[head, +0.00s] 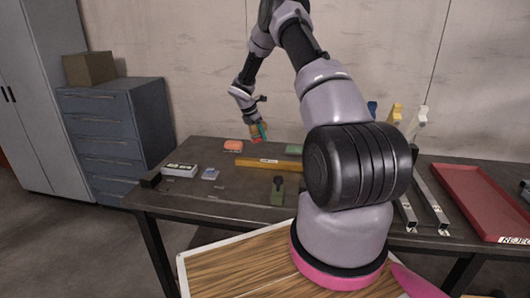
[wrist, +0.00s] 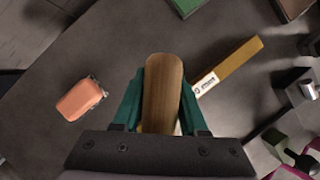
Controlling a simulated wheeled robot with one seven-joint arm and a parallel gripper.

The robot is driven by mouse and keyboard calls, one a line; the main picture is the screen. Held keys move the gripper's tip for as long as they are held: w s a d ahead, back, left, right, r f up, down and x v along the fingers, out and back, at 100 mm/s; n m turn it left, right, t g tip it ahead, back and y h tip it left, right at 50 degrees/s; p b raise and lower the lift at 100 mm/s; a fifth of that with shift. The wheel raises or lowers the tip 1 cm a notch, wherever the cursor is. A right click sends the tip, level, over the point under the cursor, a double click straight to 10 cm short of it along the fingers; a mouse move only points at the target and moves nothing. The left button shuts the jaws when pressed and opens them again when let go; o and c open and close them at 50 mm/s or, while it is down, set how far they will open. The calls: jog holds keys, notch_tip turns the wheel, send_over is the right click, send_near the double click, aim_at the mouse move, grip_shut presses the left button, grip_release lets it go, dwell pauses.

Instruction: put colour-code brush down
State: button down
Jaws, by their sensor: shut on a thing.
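My gripper (head: 261,133) is raised above the back part of the dark table (head: 220,196). In the wrist view its green fingers (wrist: 162,105) are shut on a brown wooden piece, which I take to be the colour-code brush (wrist: 163,88). The brush points away from the gripper, and its lower end is hidden by the gripper body. In the head view the brush is too small to make out clearly. It is held above the table, with bare tabletop around it in the wrist view.
An orange block (head: 233,146) lies left of a yellow labelled bar (head: 270,162); a green item (head: 294,149) is behind the bar. A white-and-dark box (head: 180,170) and a small blue-grey item (head: 210,174) are at left. A red tray (head: 478,200) is at right. The front left tabletop is mostly clear.

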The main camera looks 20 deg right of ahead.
jog(key=w+d+n+t+y, duration=0.2)
jog(key=w+d+n+t, duration=0.1)
jog(key=w+d+n, duration=0.4)
jog(key=n, duration=0.2)
send_near(267, 148)
jog(key=x, duration=0.6)
jog(key=shift+f, duration=0.1)
jog(key=shift+c, duration=2.2)
grip_release()
jog(key=shift+f, duration=0.1)
